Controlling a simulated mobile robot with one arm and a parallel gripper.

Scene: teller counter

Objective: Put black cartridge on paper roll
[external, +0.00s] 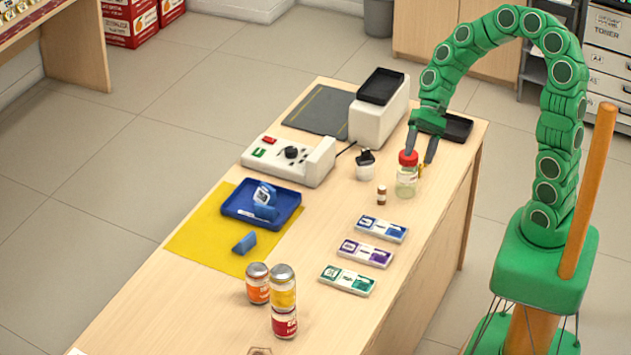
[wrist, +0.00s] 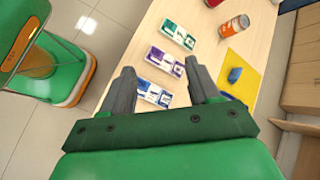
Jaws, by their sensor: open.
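A small black piece, which looks like the black cartridge (external: 366,156), sits on top of a short white cylinder, which looks like the paper roll (external: 365,172), in the external view. The black piece seems to rest on the roll, somewhat uneven in outline; fine contact is too small to tell. My gripper (external: 419,157) is open, to the right of them, with its fingers pointing down by the red-lidded jar (external: 406,182). In the wrist view my gripper (wrist: 160,68) shows nothing held between its fingers. The cartridge and roll are not seen there.
A small brown bottle (external: 381,195) stands left of the jar. A white machine (external: 379,120) and black tray (external: 458,128) are behind. Several labelled blocks (external: 366,253), cans (external: 283,288) and a blue tray (external: 231,211) on a yellow mat (external: 201,238) lie nearer the front.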

